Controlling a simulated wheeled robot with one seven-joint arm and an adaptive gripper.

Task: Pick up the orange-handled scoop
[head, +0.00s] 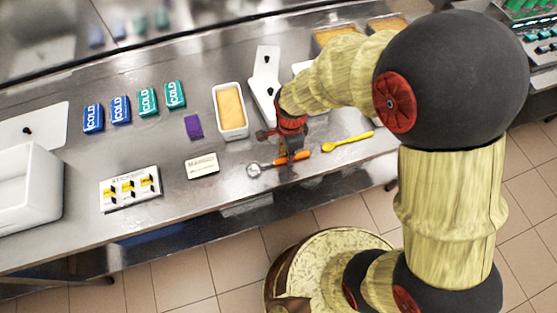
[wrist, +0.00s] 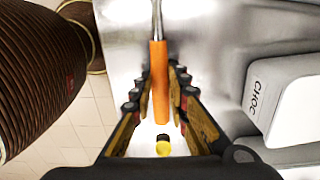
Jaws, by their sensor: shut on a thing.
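The orange-handled scoop (head: 280,161) lies near the front edge of the steel counter, its round metal head pointing left. In the wrist view its orange handle (wrist: 160,82) runs between my two fingers, with the metal shaft above it. My gripper (head: 290,157) is over the handle in the head view and partly hides it. My gripper (wrist: 160,95) is shut on the handle in the wrist view. I cannot tell whether the scoop is clear of the counter.
A yellow spoon (head: 348,140) lies just right of the scoop. A small label card (head: 202,166) is to the left. A tub of yellow filling (head: 230,110) and several COLD packs (head: 121,109) stand behind. A white CHOC lidded container (wrist: 292,107) is close to my gripper on the right.

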